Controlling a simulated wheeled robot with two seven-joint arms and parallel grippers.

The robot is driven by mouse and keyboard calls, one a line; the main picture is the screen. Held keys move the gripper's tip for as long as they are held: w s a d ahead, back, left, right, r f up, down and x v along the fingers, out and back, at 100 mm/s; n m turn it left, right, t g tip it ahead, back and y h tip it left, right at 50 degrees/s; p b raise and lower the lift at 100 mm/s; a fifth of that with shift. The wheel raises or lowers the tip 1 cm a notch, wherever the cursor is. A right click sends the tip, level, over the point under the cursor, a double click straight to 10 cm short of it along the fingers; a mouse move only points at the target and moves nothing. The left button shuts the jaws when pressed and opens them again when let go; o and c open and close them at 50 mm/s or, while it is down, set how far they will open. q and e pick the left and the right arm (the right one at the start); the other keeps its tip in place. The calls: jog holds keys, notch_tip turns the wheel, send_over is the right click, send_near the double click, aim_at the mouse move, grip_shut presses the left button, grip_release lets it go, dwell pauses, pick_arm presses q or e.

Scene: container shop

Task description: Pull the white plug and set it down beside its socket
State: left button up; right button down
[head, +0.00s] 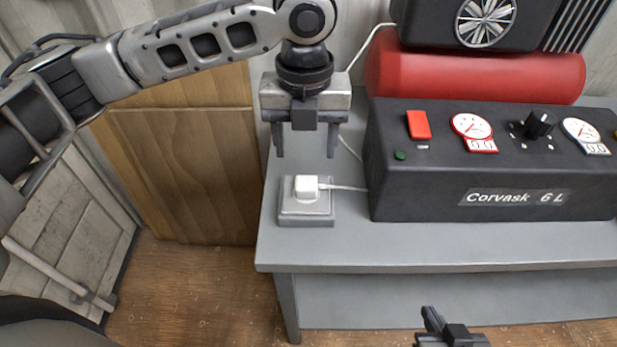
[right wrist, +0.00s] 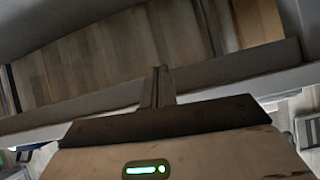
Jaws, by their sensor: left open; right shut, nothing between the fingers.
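The white plug (head: 306,187) sits on the grey socket block (head: 306,218) at the left end of the grey bench. A white cord runs from the plug to the right, to the black machine. My left gripper (head: 306,151) is open and empty, pointing down above and slightly behind the plug, apart from it. My right gripper (head: 432,318) is shut and empty in front of the bench, low in the head view. Its fingers also show together in the right wrist view (right wrist: 158,82). The plug and socket cannot be made out in the right wrist view.
The black Corvask machine (head: 490,165) with dials and a red switch stands right of the socket. A red tank (head: 475,78) is behind it. The grey bench (head: 350,243) has free room in front of the socket. A wooden cabinet (head: 185,160) stands left of the bench.

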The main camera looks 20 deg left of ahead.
aim_at(306, 182)
pick_arm(q)
jog(key=shift+f+b, duration=0.4)
jog(key=shift+b, duration=0.05)
notch_tip(306, 182, down, 5)
jog(key=b, duration=0.6)
jog(key=shift+f, duration=1.65)
pick_arm(e)
jog(key=shift+w+a+f+m+t+y, duration=0.15)
jog(key=shift+a+f, duration=0.1)
jog(key=shift+f, duration=0.35)
jog(key=shift+w+a+f+m+t+y, duration=0.15)
jog(key=shift+a+f, duration=0.05)
jog(key=shift+f, duration=0.35)
pick_arm(q)
jog(key=shift+p, duration=0.3)
pick_arm(e)
jog(key=shift+r, duration=0.2)
pick_arm(q)
jog(key=shift+p, duration=0.5)
pick_arm(e)
jog(key=shift+r, duration=0.5)
jog(key=shift+r, duration=0.1)
pick_arm(q)
jog(key=shift+r+p, duration=0.1)
jog(key=shift+p, duration=0.55)
pick_arm(e)
jog(key=shift+r, duration=0.5)
